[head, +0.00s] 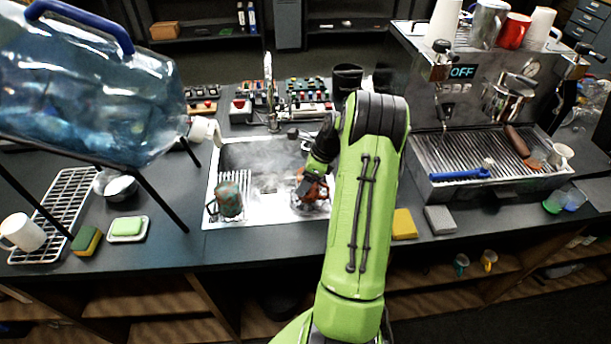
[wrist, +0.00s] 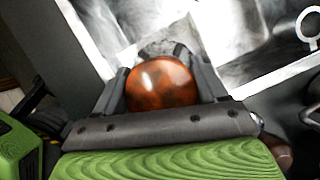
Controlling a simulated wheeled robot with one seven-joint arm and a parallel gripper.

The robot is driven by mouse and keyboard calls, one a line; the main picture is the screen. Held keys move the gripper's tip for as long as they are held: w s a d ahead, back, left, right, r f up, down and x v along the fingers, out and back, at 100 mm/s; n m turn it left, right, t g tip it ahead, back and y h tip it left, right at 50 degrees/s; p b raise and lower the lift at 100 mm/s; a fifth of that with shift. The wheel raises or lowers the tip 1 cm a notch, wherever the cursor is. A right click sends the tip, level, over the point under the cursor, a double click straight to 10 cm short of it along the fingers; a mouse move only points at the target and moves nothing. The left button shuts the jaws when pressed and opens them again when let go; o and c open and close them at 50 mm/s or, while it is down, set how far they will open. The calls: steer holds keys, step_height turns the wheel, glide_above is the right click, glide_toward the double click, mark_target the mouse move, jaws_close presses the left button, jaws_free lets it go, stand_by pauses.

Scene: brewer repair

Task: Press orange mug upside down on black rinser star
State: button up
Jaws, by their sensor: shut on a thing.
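The orange mug (head: 312,192) is at the right front part of the sink, in my gripper (head: 308,178). In the wrist view the rounded orange-brown mug (wrist: 161,83) sits between the two dark fingers of my gripper (wrist: 163,88), which is shut on it. A smooth, closed surface of the mug faces the wrist camera. The black rinser star cannot be made out; the mug and my gripper cover that spot. Whether the mug touches the rinser cannot be told.
A greenish-brown mug (head: 229,199) stands on the left of the metal sink (head: 262,216). A large water bottle (head: 85,85) on a black stand is at the left. An espresso machine (head: 462,110) stands at the right. Yellow (head: 404,223) and grey (head: 439,219) blocks lie right of my arm.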

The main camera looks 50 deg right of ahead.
steer(key=shift+f, duration=0.6)
stand_by(1.6)
steer(key=shift+r+p, duration=1.2)
steer(key=shift+r, duration=0.4)
stand_by(0.5)
step_height(320, 180, up, 6)
steer(key=p, duration=0.6)
steer(key=shift+r, duration=0.15)
steer(key=shift+f, duration=0.2)
